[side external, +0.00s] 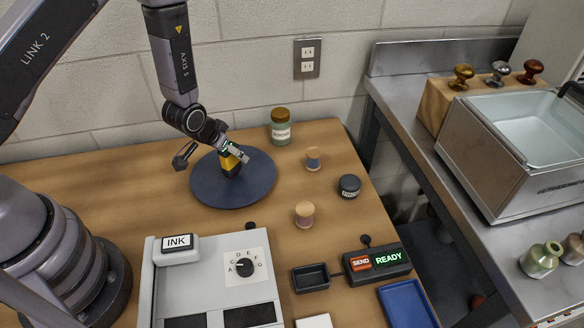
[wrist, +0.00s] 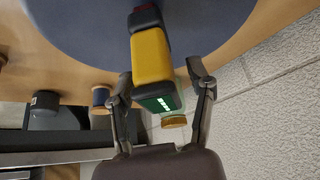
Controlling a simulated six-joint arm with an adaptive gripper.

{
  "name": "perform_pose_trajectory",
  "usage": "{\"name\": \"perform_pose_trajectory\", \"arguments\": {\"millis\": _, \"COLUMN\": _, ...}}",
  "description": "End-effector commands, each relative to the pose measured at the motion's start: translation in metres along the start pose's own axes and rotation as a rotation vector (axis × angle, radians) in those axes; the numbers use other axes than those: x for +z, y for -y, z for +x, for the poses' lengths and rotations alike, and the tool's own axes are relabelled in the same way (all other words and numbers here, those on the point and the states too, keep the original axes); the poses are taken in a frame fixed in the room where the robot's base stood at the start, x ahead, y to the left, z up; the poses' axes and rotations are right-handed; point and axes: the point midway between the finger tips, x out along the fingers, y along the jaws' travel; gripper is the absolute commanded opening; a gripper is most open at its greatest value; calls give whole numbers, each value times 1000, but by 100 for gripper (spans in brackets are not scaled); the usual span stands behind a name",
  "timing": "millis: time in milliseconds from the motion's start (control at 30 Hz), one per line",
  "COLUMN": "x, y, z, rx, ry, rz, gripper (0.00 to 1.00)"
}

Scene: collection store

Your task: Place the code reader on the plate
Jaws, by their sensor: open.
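The code reader (side external: 230,161) is yellow and black with a small green lit display. It is on the round dark blue plate (side external: 262,187), within the rim. In the wrist view the code reader (wrist: 151,57) runs from the top toward my gripper, with its lit end nearest me, over the plate (wrist: 80,35). My gripper (side external: 212,158) is over the plate at the code reader. In the wrist view my gripper (wrist: 160,88) has its fingers spread wide, one on each side of the reader's lit end, with gaps visible. The reader's underside is hidden.
A jar (side external: 280,128) stands behind the plate. Two spools (side external: 314,158) and a dark ink pot (side external: 349,187) stand to its right. A grey console (side external: 205,270), a small black tray (side external: 311,278) and a READY box (side external: 378,261) are in front. Bare wood lies left of the plate.

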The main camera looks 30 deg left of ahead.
Motion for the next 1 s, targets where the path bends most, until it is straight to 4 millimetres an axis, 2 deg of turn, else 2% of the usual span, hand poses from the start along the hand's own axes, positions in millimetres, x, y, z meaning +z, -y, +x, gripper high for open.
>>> {"name": "perform_pose_trajectory", "arguments": {"millis": 167, "x": -2, "y": 0, "z": -14, "rx": 1, "ry": -2, "rz": 0, "gripper": 54}}
{"name": "perform_pose_trajectory", "arguments": {"millis": 500, "x": -3, "y": 0, "z": -87, "rx": 1, "ry": -4, "rz": 0, "gripper": 54}}
{"name": "perform_pose_trajectory", "arguments": {"millis": 600, "x": -2, "y": 0, "z": -104, "rx": 1, "ry": -4, "rz": 0, "gripper": 54}}
{"name": "perform_pose_trajectory", "arguments": {"millis": 767, "x": -2, "y": 0, "z": -119, "rx": 1, "ry": -2, "rz": 0, "gripper": 54}}
{"name": "perform_pose_trajectory", "arguments": {"millis": 867, "x": -6, "y": 0, "z": -130, "rx": 7, "ry": -4, "rz": -4, "gripper": 54}}
{"name": "perform_pose_trajectory", "arguments": {"millis": 967, "x": -19, "y": 1, "z": -154, "rx": 27, "ry": -8, "rz": -14, "gripper": 54}}
{"name": "perform_pose_trajectory", "arguments": {"millis": 1000, "x": -25, "y": 2, "z": -170, "rx": 39, "ry": -9, "rz": -18, "gripper": 54}}
